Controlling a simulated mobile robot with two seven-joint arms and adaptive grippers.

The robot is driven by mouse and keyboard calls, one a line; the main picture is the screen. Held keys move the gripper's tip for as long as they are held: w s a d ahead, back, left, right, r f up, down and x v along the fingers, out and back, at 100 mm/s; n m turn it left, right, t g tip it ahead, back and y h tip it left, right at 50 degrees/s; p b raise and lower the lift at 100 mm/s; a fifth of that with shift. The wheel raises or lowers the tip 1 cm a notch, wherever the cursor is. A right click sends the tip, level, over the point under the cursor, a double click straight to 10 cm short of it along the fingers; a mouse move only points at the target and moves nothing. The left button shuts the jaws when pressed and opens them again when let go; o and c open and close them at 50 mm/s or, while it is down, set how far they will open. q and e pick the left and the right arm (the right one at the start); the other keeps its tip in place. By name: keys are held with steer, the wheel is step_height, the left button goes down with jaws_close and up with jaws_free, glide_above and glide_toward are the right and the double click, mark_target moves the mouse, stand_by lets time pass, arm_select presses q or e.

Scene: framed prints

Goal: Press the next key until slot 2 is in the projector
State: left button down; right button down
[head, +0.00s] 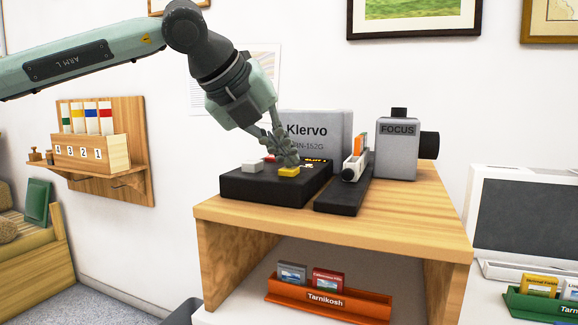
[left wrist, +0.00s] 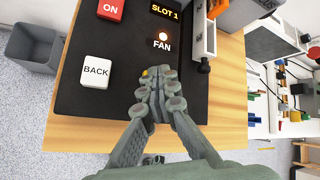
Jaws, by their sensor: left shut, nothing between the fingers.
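The black control box (head: 262,187) sits on the wooden stand. Its yellow key (head: 289,172) is partly behind my left gripper (head: 286,160); the left wrist view shows only a yellow sliver (left wrist: 145,73) by the fingertips. My left gripper (left wrist: 160,85) is shut and empty, pointing down at the yellow key; I cannot tell whether it touches. The white BACK key (left wrist: 96,71) and red ON key (left wrist: 111,9) are clear of it. The display (left wrist: 165,10) reads SLOT 1, and the FAN light (left wrist: 163,37) glows. The grey Klervo projector (head: 325,134) stands behind the box. My right gripper is out of view.
A white slide holder with an orange piece (head: 355,158) and a grey FOCUS unit (head: 397,150) stand right of the control box. An orange Tarnikosh tray (head: 325,300) with two slides lies below the wooden top (head: 405,213). A numbered wooden rack (head: 90,152) hangs at left.

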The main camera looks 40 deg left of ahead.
mark_target(285, 169)
arm_select(q)
steer(key=shift+f+b, duration=0.3)
steer(key=shift+f, duration=0.05)
steer(key=shift+r, duration=0.15)
stand_by(0.4)
steer(key=shift+r+p, duration=0.8)
steer(key=shift+r, duration=0.35)
steer(key=shift+r+p, duration=1.55)
steer(key=shift+r, duration=1)
steer(key=shift+f, duration=0.1)
